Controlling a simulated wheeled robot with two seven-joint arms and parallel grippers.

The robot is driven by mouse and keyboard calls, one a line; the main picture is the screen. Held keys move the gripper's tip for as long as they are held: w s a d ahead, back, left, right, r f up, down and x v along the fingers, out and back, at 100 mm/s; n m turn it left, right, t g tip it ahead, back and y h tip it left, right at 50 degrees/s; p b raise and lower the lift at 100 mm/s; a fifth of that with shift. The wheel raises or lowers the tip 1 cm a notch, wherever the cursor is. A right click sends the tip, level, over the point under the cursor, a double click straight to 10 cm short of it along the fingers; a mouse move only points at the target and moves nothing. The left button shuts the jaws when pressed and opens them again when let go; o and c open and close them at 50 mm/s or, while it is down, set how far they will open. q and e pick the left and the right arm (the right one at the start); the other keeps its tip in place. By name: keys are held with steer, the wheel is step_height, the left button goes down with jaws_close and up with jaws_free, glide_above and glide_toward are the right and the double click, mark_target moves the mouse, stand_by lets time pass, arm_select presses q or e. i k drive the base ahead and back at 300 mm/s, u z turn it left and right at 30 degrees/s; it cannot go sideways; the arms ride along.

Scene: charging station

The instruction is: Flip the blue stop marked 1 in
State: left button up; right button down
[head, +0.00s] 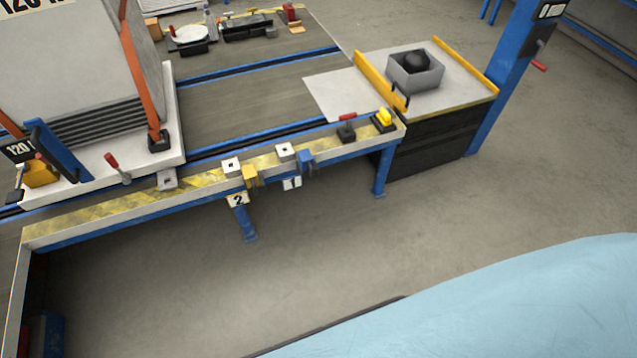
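The blue stop (305,158) is a small block on the front edge of the yellow-striped rail (205,188), right of the rail's middle. A white tag marked 1 (291,183) hangs just below and left of it. The stop appears to sit at the outer side of the rail; its exact tilt is too small to tell. A yellow stop (250,175) sits to its left, with a tag marked 2 (238,199) below. Neither of my grippers is in view, and nothing touches the blue stop.
White plates with dark squares (285,150) lie on the rail beside the stops. A large grey load (70,65) on a pallet stands left. The floor before the rail is clear.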

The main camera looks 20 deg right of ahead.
mark_target(305, 159)
steer(key=k, duration=0.6)
steer(key=z, duration=0.45)
steer(key=i, duration=1.3)
steer(key=u, duration=0.4)
